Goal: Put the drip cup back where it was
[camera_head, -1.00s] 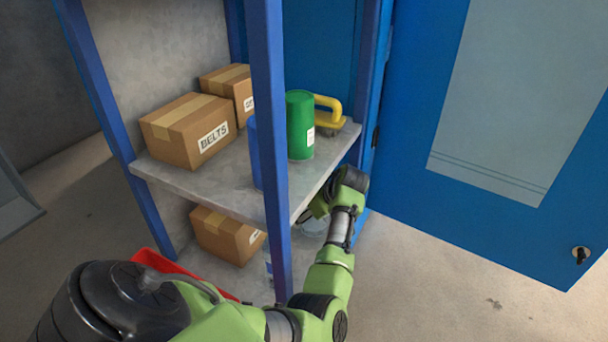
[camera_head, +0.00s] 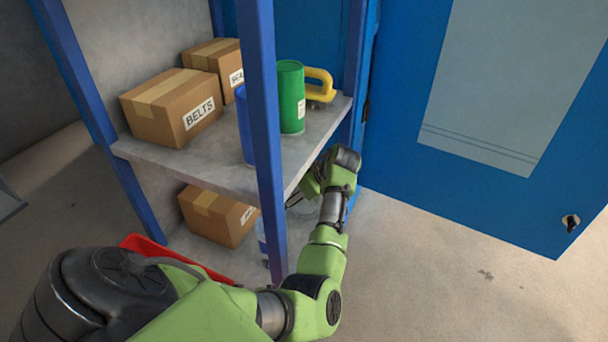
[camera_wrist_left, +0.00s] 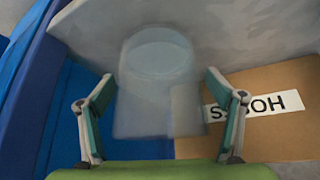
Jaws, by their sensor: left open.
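The drip cup looks like a clear, see-through cup (camera_wrist_left: 160,95) in the left wrist view, standing in the middle between my two fingers. My left gripper (camera_wrist_left: 158,78) is open, with one finger on each side of the cup. I cannot tell whether either finger touches it. In the head view my left arm reaches past the blue post to just below the shelf's front edge.
A cardboard box marked HOSES (camera_wrist_left: 265,110) sits close beside the cup. Above are the grey shelf (camera_head: 225,175), a BELTS box (camera_head: 172,107), a green can (camera_head: 291,97) and a yellow handle (camera_head: 320,84). A blue post (camera_head: 266,130) stands in front. A red bin (camera_head: 150,247) is low at left.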

